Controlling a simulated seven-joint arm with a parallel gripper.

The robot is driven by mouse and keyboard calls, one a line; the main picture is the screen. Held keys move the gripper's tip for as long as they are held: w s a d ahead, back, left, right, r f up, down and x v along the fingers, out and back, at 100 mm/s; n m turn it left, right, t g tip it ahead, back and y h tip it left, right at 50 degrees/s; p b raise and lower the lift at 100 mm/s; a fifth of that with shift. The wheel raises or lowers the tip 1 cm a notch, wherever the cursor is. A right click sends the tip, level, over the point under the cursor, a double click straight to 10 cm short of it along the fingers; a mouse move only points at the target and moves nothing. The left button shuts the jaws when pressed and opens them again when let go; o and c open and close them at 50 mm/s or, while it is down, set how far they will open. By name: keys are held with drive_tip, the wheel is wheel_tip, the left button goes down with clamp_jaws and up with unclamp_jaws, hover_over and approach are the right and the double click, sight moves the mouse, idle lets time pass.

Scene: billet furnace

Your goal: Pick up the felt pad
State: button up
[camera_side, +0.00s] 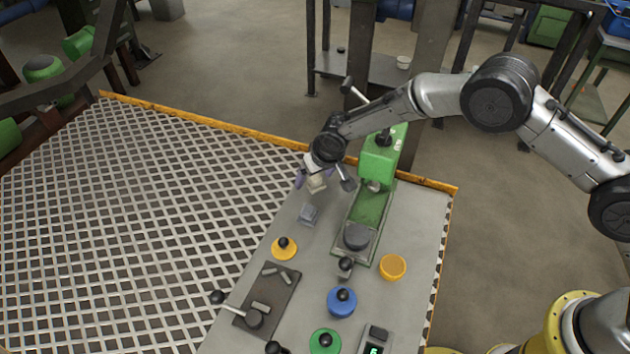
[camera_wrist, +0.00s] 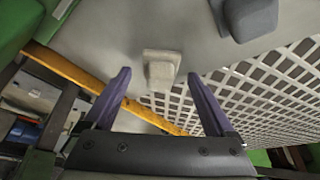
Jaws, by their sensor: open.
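A small cream block on a wider, flat base (camera_wrist: 161,72) lies on the grey table; it looks like the felt pad. In the side view the cream block (camera_side: 317,185) shows just under my gripper (camera_side: 309,178). In the wrist view my gripper (camera_wrist: 159,76) has its two purple fingers wide apart, with the cream block between and ahead of their tips. Nothing is held. Whether the tips are level with the block, I cannot tell. A blue-grey block (camera_side: 308,214) lies nearby, closer to the side camera; it also shows in the wrist view (camera_wrist: 250,17).
A green press (camera_side: 380,160) stands close on the right, its base holding a dark round piece (camera_side: 356,236). Yellow (camera_side: 284,249), blue (camera_side: 341,302) and green (camera_side: 325,342) knobs and a lever plate (camera_side: 267,300) are nearer the camera. White grating (camera_side: 130,220) fills the left.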

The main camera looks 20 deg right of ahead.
clamp_jaws()
idle(0.3)
wheel_tip(320, 180, up, 18)
idle(0.5)
drive_tip(key=c, duration=0.8)
unclamp_jaws()
drive_tip(key=c, duration=0.5)
